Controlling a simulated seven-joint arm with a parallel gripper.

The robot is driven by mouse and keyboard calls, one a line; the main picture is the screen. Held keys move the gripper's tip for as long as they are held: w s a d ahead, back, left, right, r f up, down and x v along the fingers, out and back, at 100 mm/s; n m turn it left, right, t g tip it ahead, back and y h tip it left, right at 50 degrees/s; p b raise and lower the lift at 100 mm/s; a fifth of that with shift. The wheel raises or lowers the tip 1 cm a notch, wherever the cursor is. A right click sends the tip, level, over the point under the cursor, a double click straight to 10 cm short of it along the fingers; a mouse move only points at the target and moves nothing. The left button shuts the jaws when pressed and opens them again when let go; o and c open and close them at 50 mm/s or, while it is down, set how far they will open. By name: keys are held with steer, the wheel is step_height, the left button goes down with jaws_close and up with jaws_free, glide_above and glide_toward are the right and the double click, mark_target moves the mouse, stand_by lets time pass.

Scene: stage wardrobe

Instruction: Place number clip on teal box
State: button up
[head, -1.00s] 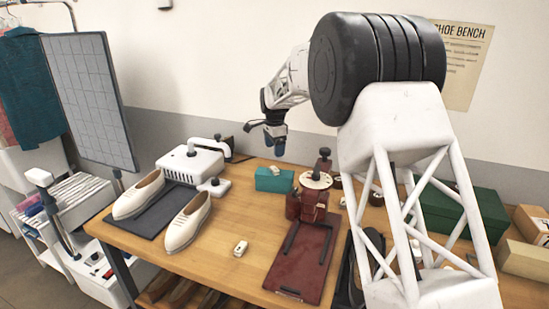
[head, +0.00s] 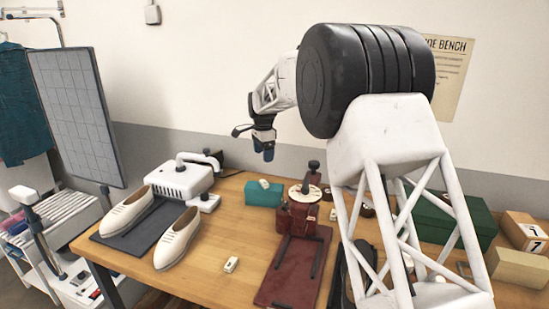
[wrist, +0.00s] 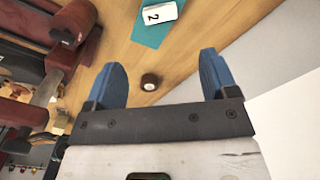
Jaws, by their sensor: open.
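The teal box (head: 256,197) stands toward the back of the bench in the head view, and it also shows at the top of the wrist view (wrist: 153,33). A white number clip (wrist: 158,12) marked 2 rests on top of the teal box; it looks like a small pale block in the head view (head: 264,183). Another small white clip (head: 231,264) lies on the bare wood near the front; its marking is too small to read. My gripper (head: 264,154) hangs in the air above the teal box, apart from it. Its blue fingers (wrist: 161,80) are spread and empty.
A dark red padded stand (head: 290,272) is right of the front clip. Cream shoes (head: 177,240) lie on a dark mat at the left, by a white device (head: 182,180). A green box (head: 450,220) stands at right. A small round dark tin (wrist: 150,82) shows between my fingers.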

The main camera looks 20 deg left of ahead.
stand_by(0.3)
steer(key=s+d+r+n, duration=0.1)
steer(key=s+d+r, duration=0.5)
steer(key=d, duration=0.6)
steer(key=s+d+r+n+t, duration=0.1)
steer(key=s+d+r+n, duration=0.15)
steer(key=s+d, duration=0.7)
steer(key=s+d+r+n, duration=0.1)
steer(key=s+d+r, duration=0.4)
steer(key=d, duration=0.9)
steer(key=s+d+f+n+t, duration=0.1)
steer(key=s+d, duration=0.5)
steer(key=s, duration=0.2)
steer(key=s+d+n, duration=0.1)
steer(key=s+d, duration=0.5)
steer(key=s, duration=0.2)
steer(key=s+d+f+n, duration=0.1)
steer(key=s+d+f, duration=0.2)
steer(key=s, duration=0.6)
steer(key=s+d+f+n, duration=0.1)
steer(key=s+d+f, duration=0.3)
steer(key=s, duration=0.6)
steer(key=shift+f+t, duration=0.3)
steer(key=shift+f, duration=0.15)
